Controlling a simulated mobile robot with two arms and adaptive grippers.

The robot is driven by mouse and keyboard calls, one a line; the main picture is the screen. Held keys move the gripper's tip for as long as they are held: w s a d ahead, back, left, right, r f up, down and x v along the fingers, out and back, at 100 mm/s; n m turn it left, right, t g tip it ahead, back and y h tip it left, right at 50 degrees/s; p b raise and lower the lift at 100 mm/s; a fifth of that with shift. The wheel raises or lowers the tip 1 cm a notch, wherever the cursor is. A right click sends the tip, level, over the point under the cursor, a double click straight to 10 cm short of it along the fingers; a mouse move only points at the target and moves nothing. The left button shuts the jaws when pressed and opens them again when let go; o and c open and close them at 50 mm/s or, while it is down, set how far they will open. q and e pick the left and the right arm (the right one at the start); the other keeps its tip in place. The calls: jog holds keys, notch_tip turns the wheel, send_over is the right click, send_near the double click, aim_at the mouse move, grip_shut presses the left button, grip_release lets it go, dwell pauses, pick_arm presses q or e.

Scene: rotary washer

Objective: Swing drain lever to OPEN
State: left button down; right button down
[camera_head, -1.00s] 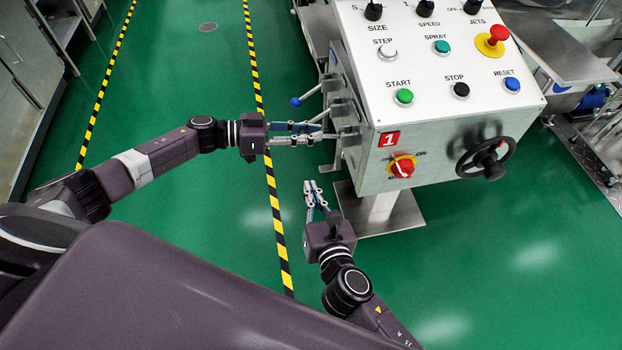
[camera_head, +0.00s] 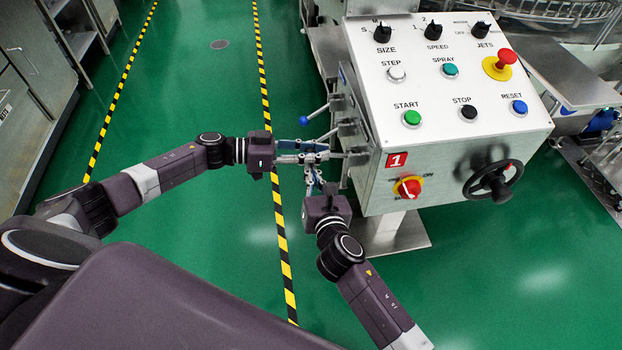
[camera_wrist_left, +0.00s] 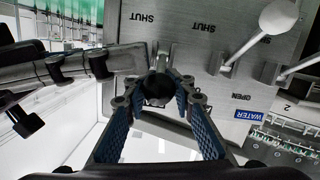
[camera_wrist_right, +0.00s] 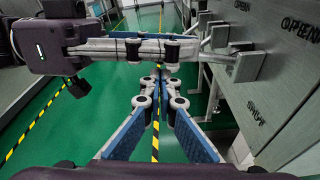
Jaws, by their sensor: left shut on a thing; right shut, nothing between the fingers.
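My left gripper (camera_head: 322,156) is shut on the dark round knob of a lever (camera_wrist_left: 157,88), seen between its fingertips in the left wrist view. This is the lever nearest the front on the left side of the control box (camera_head: 440,110). Its name plate is hidden, so I cannot read whether it says drain. SHUT and OPEN are printed on the side plate (camera_wrist_left: 205,60). My right gripper (camera_head: 312,178) is shut and empty, just below the left one; its closed fingertips (camera_wrist_right: 158,88) show in the right wrist view, under my left gripper (camera_wrist_right: 150,48).
A lever with a blue knob (camera_head: 304,120) sticks out farther back. In the left wrist view, a pale-knobbed lever (camera_wrist_left: 278,17) stands near a blue WATER label (camera_wrist_left: 254,115). The handwheel (camera_head: 492,180) and red switch (camera_head: 408,187) are on the box front. Green floor at left is clear.

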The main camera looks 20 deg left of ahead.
pick_arm(q)
jog(key=shift+d+r, duration=0.2)
jog(key=shift+d, duration=0.1)
pick_arm(e)
jog(key=shift+w+r+m, duration=0.15)
jog(key=shift+r, duration=0.35)
jog(key=shift+w+r+m, duration=0.15)
jog(key=shift+r, duration=0.35)
pick_arm(q)
jog(key=c, duration=2)
grip_release()
jog(key=shift+f, duration=0.1)
jog(key=shift+c, duration=0.2)
jog(key=o, duration=0.4)
jog(key=shift+d+f, duration=0.1)
jog(key=shift+o, duration=0.2)
jog(key=shift+s+a+f, duration=0.1)
jog(key=shift+a, duration=0.1)
pick_arm(e)
jog(key=shift+f, duration=0.1)
